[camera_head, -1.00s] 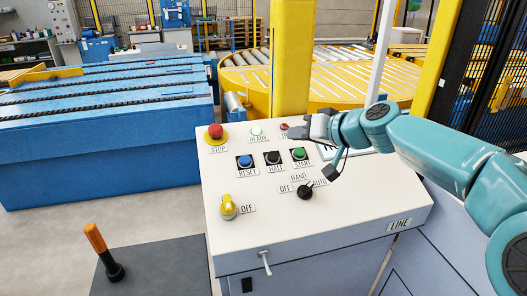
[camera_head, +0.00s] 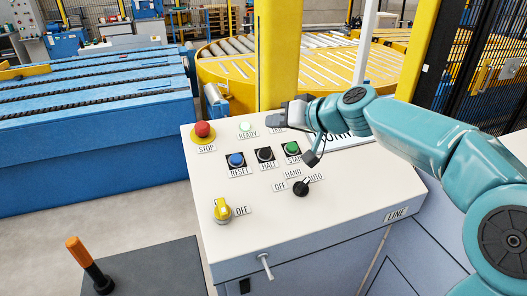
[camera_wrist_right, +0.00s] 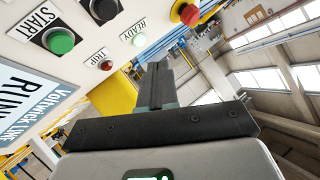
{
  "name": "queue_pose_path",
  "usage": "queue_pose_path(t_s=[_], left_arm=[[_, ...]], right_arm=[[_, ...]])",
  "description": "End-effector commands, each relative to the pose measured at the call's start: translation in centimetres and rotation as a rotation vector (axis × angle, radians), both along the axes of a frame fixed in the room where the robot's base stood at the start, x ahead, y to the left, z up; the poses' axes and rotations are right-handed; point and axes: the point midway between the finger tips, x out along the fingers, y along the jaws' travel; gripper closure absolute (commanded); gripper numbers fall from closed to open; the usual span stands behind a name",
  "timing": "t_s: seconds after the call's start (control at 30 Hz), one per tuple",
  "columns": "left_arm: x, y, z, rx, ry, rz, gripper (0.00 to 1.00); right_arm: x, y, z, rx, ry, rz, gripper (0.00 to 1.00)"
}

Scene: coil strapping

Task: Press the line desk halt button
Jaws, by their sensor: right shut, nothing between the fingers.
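The line desk (camera_head: 345,210) has a pale sloping top. Its halt button (camera_head: 264,154) is black, in the middle of a row between the blue reset button (camera_head: 236,160) and the green start button (camera_head: 292,148). A black button, probably halt, is partly cut off at the top of the right wrist view (camera_wrist_right: 103,9). My right gripper (camera_head: 276,116) is shut and empty. It is over the desk's far edge, beyond the button row and apart from the halt button, and hides the trip lamp in the head view. My left gripper is not in view.
A red stop button (camera_head: 202,131) stands at the desk's far left corner, beside the lit ready lamp (camera_head: 246,127). The trip lamp (camera_wrist_right: 106,65) shows in the wrist view. A black selector (camera_head: 301,188) and yellow knob (camera_head: 222,209) are nearer. A yellow post (camera_head: 279,55) stands behind.

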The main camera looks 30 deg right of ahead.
Motion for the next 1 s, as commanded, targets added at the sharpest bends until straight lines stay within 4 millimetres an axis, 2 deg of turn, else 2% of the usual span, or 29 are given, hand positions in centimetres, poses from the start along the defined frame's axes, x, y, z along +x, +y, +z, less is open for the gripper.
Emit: queue_pose_path(t_s=[0.47,0.6,1.0], left_arm=[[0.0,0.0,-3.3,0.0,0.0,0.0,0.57],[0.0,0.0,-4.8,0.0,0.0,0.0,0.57],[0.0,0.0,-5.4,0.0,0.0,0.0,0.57]], right_arm=[[2.5,-0.3,-5.9,0.001,0.002,0.0,1.0],[3.1,-0.5,-7.4,0.0,0.0,0.0,1.0],[3.6,-0.6,-8.1,0.0,0.0,0.0,1.0]])
